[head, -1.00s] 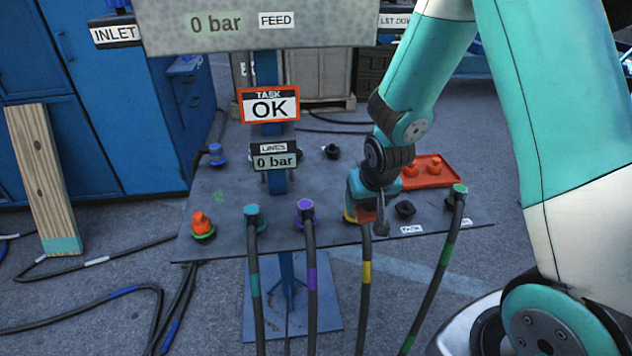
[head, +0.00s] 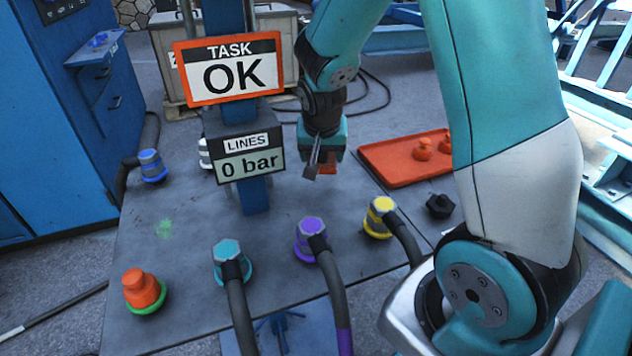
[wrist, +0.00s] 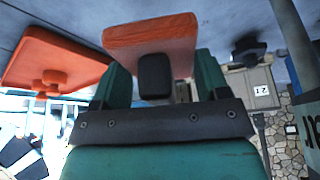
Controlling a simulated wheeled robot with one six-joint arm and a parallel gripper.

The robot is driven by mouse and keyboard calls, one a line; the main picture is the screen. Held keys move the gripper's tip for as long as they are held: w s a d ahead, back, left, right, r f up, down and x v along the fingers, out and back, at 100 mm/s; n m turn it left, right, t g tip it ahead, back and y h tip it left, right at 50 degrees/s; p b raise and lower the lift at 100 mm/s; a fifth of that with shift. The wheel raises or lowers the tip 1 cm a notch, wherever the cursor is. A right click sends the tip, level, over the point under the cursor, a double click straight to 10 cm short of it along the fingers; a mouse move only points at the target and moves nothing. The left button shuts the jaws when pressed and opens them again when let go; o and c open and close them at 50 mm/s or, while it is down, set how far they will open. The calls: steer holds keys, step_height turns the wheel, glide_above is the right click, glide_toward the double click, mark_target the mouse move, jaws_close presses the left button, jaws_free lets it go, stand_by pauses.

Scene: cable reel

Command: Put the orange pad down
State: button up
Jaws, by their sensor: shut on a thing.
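My gripper (head: 322,160) hangs over the grey table, to the right of the post with the signs. It is shut on the orange pad (wrist: 150,36), a flat orange block that fills the space between the fingers in the wrist view. In the head view only a small part of the pad (head: 328,169) shows beneath the gripper. The pad appears to be above the table top, though its exact height is hard to tell.
An orange tray (head: 385,176) with orange caps (head: 423,149) lies right of my gripper. Teal (head: 229,255), purple (head: 311,232) and yellow (head: 379,215) connectors line the front. An orange cap (head: 140,288) sits front left. A black knob (head: 439,205) stands right. Bare table (head: 190,230) lies left.

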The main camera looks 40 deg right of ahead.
mark_target(322, 158)
steer(key=shift+s+f+b, duration=0.1)
steer(key=shift+f+b, duration=0.65)
steer(key=shift+f, duration=2.4)
steer(key=shift+f, duration=0.15)
steer(key=o, duration=1.1)
steer(key=shift+r, duration=0.35)
steer(key=p+v, duration=0.3)
steer(key=v, duration=0.8)
steer(key=shift+s+a+r, duration=0.1)
steer(key=shift+s+r, duration=0.05)
steer(key=shift+r, duration=0.15)
